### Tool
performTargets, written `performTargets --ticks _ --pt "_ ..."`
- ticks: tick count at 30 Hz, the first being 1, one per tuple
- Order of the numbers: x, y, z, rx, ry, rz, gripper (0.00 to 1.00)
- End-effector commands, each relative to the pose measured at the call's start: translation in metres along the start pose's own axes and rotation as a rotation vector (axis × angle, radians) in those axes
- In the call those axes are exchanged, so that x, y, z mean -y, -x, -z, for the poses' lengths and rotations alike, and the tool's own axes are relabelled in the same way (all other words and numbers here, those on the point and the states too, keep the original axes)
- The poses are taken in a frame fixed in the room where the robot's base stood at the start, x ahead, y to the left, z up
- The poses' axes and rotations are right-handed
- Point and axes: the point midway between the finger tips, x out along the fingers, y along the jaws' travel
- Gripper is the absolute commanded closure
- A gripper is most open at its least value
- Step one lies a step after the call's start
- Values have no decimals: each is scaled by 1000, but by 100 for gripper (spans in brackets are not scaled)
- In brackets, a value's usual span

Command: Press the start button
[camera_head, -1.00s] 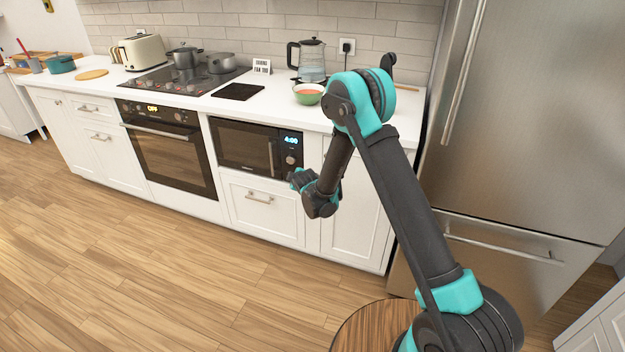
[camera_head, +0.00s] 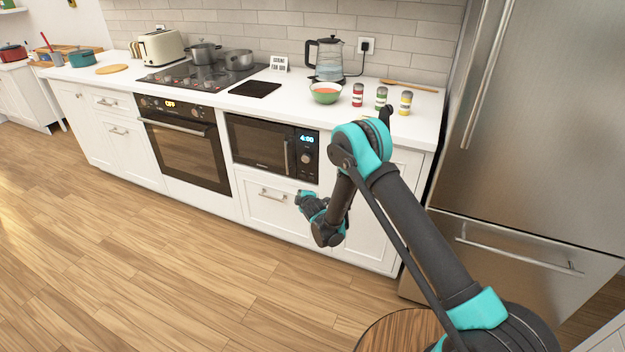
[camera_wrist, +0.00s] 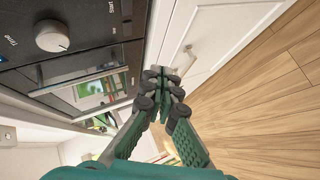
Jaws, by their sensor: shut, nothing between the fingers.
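The black built-in microwave (camera_head: 262,145) sits under the counter, with a lit display (camera_head: 307,138) reading 4:00 and a round knob (camera_head: 305,159) at its right side. In the wrist view its dark control panel (camera_wrist: 95,30) fills the upper left, seen turned, with the knob (camera_wrist: 52,35) and small white lettering beside it. My gripper (camera_head: 303,201) is in front of the white drawer, below the microwave's right part. In the wrist view my gripper (camera_wrist: 162,82) has its fingertips together and empty, apart from the panel.
A white drawer with a metal handle (camera_head: 272,196) lies under the microwave. A black oven (camera_head: 181,148) is to the left, a steel fridge (camera_head: 545,130) to the right.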

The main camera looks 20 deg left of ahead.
Motion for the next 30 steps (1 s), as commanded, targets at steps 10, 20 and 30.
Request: performTargets --ticks 10,20,30 --pt "-15 -20 -16 2 -2 0 100" --pt "-36 -49 -36 2 -2 0 100" --pt "-45 -61 -45 0 0 0 100"
